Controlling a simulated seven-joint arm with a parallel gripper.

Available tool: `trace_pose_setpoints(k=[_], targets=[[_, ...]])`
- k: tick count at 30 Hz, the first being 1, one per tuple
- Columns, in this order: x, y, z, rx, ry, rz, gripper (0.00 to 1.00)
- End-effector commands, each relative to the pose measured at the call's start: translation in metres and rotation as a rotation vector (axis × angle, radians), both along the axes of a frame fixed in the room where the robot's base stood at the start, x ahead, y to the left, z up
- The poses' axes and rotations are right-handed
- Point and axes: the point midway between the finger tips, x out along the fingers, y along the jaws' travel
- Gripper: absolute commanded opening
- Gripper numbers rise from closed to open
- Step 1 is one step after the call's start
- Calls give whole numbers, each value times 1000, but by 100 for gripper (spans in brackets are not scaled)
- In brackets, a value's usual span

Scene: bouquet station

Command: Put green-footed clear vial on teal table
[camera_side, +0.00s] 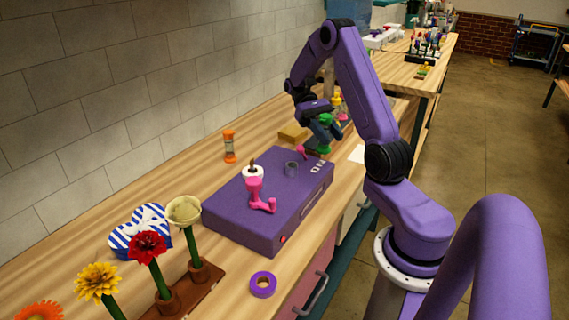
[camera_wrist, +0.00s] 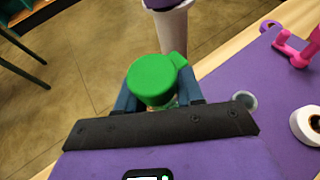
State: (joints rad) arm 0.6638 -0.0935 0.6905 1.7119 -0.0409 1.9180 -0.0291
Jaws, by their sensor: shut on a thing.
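My gripper (camera_side: 323,130) is shut on the green-footed clear vial, above the far end of the purple box. The vial's round green foot (camera_wrist: 152,80) faces the wrist camera, between the two blue-grey fingers. The foot also shows in the side view (camera_side: 326,118). The clear body is mostly hidden by the foot and fingers, so its tilt is hard to tell. A dark green part (camera_side: 321,149) shows just below the fingers; I cannot tell whether it belongs to the vial. I cannot clearly make out a teal tabletop; teal framing (camera_side: 347,252) shows under the wooden bench.
The purple box (camera_side: 245,213) carries a pink stand (camera_side: 256,195), a white roll (camera_side: 252,172) and a grey ring (camera_side: 291,169). An orange hourglass (camera_side: 229,146) stands behind it. Flowers (camera_side: 148,250) and purple tape (camera_side: 263,284) are in front.

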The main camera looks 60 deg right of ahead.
Motion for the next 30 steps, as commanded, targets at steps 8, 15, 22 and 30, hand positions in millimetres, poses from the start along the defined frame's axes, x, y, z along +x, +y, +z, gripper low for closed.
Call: trace_pose_setpoints(k=[8,15,22,30], targets=[[39,7,2,2,-1,-438,0],[79,8,6,0,-2,-801,0],[132,3,8,0,0,-1219,0],[197,-22,2,-1,3,-1710,0]])
